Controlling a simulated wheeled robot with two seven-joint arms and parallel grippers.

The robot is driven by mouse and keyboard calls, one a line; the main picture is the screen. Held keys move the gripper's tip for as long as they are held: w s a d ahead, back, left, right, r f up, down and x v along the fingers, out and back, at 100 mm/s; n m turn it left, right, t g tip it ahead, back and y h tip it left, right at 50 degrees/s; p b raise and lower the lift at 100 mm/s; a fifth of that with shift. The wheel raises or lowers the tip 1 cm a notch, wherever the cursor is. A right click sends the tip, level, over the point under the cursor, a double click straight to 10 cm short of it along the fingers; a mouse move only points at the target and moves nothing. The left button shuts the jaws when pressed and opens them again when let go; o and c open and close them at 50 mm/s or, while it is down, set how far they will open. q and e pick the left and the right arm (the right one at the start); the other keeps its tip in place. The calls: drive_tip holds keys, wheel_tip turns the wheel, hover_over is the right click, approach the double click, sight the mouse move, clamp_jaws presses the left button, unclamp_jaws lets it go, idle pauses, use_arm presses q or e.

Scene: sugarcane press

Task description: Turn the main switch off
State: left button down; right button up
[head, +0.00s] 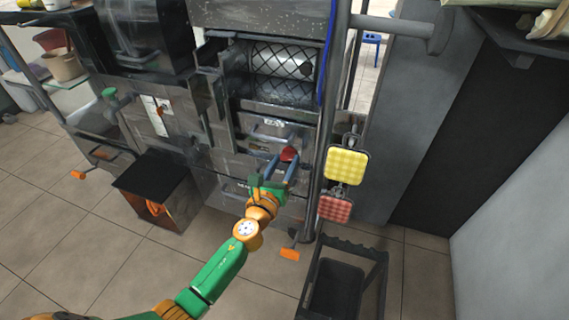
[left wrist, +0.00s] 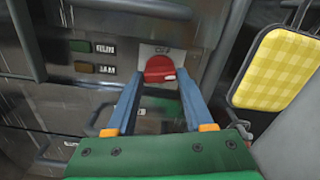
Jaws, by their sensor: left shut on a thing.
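The main switch is a red rotary knob (head: 288,153) on the front panel of the metal press. In the left wrist view the red knob (left wrist: 160,69) sits on a pale plate (left wrist: 190,55), with a label above it that seems to read "OFF". My left gripper (head: 282,165) reaches the panel from below. In the left wrist view its two blue-grey fingers (left wrist: 160,80) stand on either side of the knob, shut on it. The knob's lower part is partly hidden. My right gripper is in neither view.
A yellow checked pad (head: 346,165) and a red one (head: 335,207) hang by the post right of the switch. A black bin (head: 335,285) stands at lower right, a dark box (head: 155,190) at left. Tiled floor is open in front.

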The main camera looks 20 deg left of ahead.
use_arm(q)
drive_tip(key=n, duration=0.2)
drive_tip(key=shift+n, duration=0.4)
drive_tip(key=n, duration=0.3)
drive_tip(key=shift+n+b, duration=0.3)
drive_tip(key=shift+b, duration=0.1)
drive_tip(key=n, duration=0.4)
drive_tip(key=shift+n, duration=2.4)
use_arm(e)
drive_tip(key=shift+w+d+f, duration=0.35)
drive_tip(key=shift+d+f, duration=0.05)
use_arm(q)
drive_tip(key=shift+c, duration=1.4)
unclamp_jaws()
drive_tip(key=shift+s, duration=0.1)
